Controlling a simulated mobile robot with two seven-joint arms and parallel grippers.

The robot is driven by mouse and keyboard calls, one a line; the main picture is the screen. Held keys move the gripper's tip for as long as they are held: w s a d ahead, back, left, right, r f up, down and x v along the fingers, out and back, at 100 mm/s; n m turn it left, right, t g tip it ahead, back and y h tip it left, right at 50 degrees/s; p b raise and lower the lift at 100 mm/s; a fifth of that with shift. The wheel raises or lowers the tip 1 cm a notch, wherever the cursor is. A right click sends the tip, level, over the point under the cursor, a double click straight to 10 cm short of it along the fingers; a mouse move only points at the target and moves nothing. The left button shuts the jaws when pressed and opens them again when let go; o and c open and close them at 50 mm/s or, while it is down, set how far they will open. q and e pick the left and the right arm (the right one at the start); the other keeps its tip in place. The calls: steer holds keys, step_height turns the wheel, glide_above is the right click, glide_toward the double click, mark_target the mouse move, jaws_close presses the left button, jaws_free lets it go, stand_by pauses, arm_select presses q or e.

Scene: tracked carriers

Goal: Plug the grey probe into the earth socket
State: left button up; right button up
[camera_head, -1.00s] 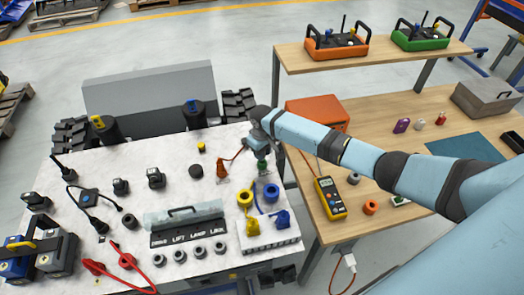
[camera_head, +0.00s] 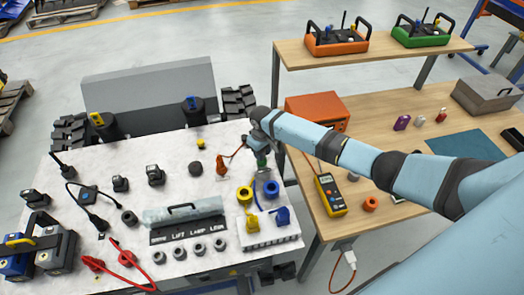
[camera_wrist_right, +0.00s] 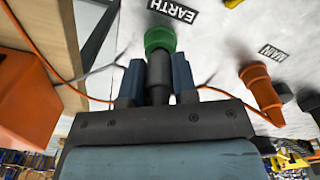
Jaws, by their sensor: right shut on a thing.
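My right gripper (camera_wrist_right: 157,85) is shut on the grey probe (camera_wrist_right: 159,68), a dark grey cylinder between its two blue-grey fingers. The probe's far end meets the green earth socket (camera_wrist_right: 160,38) by the EARTH label (camera_wrist_right: 173,9) in the wrist view. I cannot tell how deep the probe sits in it. In the head view my right gripper (camera_head: 260,144) is just above the green socket (camera_head: 262,162), at the right edge of the white carrier top. The probe is mostly hidden there. My left gripper is not in view.
An orange plug (camera_wrist_right: 262,93) stands beside the MAIN label, right of my gripper in the wrist view. An orange cable passes close to the gripper. Blue and yellow rings (camera_head: 245,194) sit in front of the socket. A wooden bench (camera_head: 320,222) stands close on the right.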

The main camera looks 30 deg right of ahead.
steer(key=shift+f, duration=0.1)
stand_by(0.6)
steer(key=shift+p, duration=0.35)
steer(key=shift+p, duration=0.35)
steer(key=shift+f, duration=0.35)
stand_by(0.7)
steer(key=o, duration=1)
